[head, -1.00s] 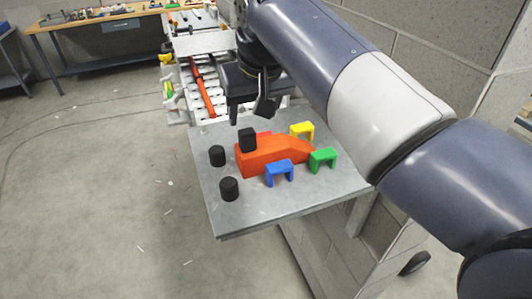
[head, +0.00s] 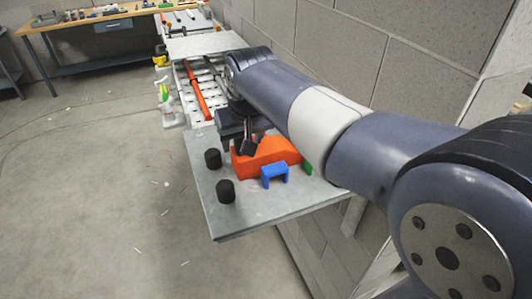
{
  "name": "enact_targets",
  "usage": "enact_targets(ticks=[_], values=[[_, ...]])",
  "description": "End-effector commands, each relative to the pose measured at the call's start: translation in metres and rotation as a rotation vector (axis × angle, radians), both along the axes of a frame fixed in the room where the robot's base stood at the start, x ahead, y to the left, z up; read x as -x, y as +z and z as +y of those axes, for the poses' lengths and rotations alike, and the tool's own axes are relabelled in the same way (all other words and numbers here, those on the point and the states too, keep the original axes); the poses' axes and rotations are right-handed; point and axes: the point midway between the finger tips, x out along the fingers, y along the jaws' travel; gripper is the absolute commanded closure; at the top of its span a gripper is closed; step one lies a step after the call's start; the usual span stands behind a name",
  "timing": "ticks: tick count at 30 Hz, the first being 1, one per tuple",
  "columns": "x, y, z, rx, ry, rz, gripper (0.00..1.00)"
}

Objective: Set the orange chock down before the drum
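The orange chock (head: 264,152), a wedge-shaped block, lies on a grey metal table. My gripper (head: 238,148) is down over its left end, pointing downward. A black knob stood on that end in the earlier view; now the gripper covers that spot, and I cannot make the knob out apart from the dark fingers. I cannot tell whether the fingers are closed on it. The chock appears to rest on the table. I see nothing that I can surely name as the drum.
The grey table (head: 265,205) also holds two black cylinders (head: 213,159) (head: 225,191) left of the chock, a blue bracket (head: 274,171) in front and a partly hidden green bracket (head: 308,168). A slotted rack with a red bar (head: 197,92) stands behind. Open floor lies left.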

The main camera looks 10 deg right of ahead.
Motion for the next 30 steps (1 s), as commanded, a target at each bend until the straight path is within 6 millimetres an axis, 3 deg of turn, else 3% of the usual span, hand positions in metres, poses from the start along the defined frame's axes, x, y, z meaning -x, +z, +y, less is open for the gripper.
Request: enact_targets(ticks=[3, 24, 30], values=[[0.0001, 0.0001, 0.0, 0.0, 0.0, 0.0, 0.43], [0.0003, 0.0004, -0.0001, 0.0, 0.0, 0.0, 1.0], [0.0003, 0.0004, -0.0001, 0.0, 0.0, 0.0, 1.0]])
